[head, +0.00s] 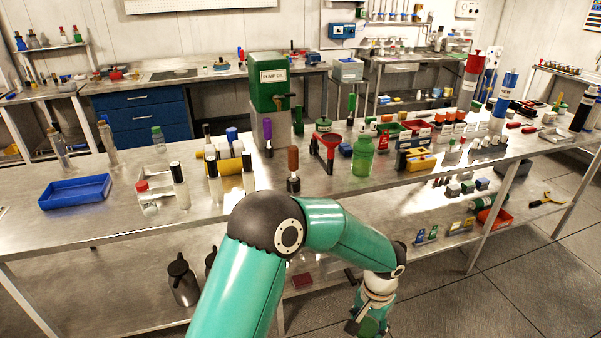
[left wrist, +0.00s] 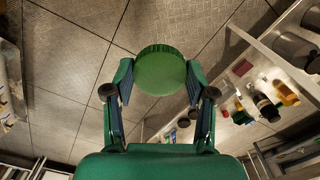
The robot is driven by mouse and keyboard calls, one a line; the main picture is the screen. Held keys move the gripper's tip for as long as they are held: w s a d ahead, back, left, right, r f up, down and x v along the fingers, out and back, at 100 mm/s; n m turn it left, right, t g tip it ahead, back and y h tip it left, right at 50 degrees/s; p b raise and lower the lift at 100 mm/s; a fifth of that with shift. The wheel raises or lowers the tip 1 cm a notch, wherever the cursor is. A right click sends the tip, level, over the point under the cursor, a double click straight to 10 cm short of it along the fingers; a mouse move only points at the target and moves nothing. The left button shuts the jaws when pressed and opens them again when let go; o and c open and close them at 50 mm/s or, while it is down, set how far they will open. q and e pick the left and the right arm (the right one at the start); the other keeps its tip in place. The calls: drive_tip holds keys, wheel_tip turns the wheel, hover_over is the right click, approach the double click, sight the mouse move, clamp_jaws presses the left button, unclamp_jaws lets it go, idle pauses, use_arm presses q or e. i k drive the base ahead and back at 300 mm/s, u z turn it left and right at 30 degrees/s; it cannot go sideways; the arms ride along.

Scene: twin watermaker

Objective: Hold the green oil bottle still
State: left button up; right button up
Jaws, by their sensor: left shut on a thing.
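My left gripper (left wrist: 158,84) is shut on the green oil bottle (left wrist: 160,68). In the left wrist view I see its round, ribbed green top end-on between the two fingers; the rest of it is hidden below. In the head view my left gripper (head: 368,322) is low at the bottom edge, in front of the bench and over the floor. The bottle is hard to make out there. My right gripper is not in view.
The steel bench (head: 110,215) carries a green pump oil tank (head: 268,85), a red funnel stand (head: 327,150), another green bottle (head: 363,157) and a blue tray (head: 75,191). Its lower shelf holds a red bin (head: 495,217). The tiled floor (head: 500,290) at right is clear.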

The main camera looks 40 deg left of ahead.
sight(363, 149)
drive_tip(key=u, duration=0.75)
drive_tip(key=i, duration=0.85)
drive_tip(key=u, duration=0.1)
